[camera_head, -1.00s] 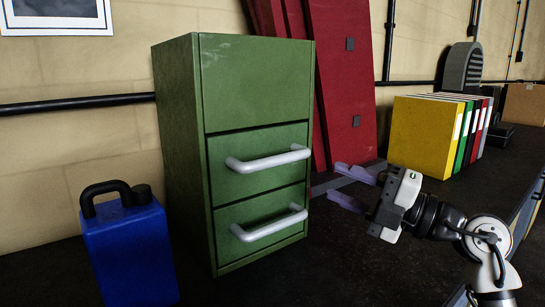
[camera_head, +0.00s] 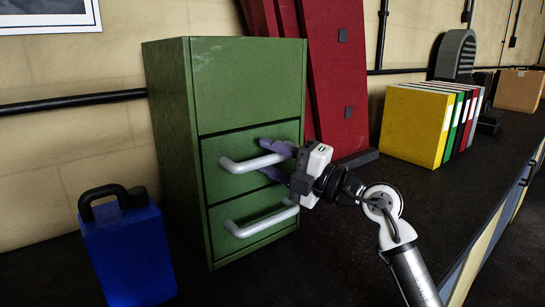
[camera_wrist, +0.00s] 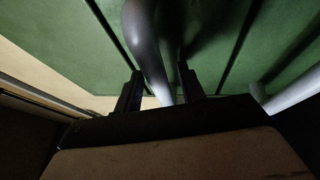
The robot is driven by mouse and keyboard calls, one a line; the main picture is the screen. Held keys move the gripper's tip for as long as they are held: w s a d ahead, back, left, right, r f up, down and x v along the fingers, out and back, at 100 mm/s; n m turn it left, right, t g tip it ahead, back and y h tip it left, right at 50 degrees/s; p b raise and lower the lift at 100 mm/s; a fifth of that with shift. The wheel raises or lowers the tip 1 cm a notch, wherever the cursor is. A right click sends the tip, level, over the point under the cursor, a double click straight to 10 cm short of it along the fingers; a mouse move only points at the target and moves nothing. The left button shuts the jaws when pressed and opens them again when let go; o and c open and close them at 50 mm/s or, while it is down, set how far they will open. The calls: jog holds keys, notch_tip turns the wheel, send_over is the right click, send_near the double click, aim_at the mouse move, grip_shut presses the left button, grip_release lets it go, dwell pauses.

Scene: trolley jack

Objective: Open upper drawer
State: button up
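The green cabinet (camera_head: 165,130) has two drawers. The upper drawer (camera_head: 218,150) looks shut, its front level with the cabinet face. Its pale bar handle (camera_head: 238,165) also shows in the wrist view (camera_wrist: 148,50). My gripper (camera_head: 273,160) is at the right end of this handle, with its purplish fingers above and below the bar. In the wrist view, the handle passes between the two dark fingers of my gripper (camera_wrist: 160,82), with a visible gap on the right side. The gripper is open around the handle. The handle's right end is partly hidden by the fingers.
The lower drawer (camera_head: 220,215) is shut, and its handle (camera_head: 255,223) sits just below my gripper. A blue canister (camera_head: 125,250) stands left of the cabinet. Red panels (camera_head: 340,80) lean behind, and colored binders (camera_head: 410,125) stand at the right. The dark surface in front is clear.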

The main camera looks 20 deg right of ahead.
jog(key=shift+c, duration=0.2)
grip_shut()
jog(key=s+d+b, duration=0.5)
jog(key=s, duration=0.7)
jog(key=shift+s, duration=0.3)
jog(key=shift+d, duration=0.1)
jog(key=shift+o, duration=0.2)
grip_release()
jog(key=b+v, duration=0.3)
jog(key=v, duration=1)
jog(key=shift+s+d, duration=0.25)
jog(key=shift+d, duration=0.05)
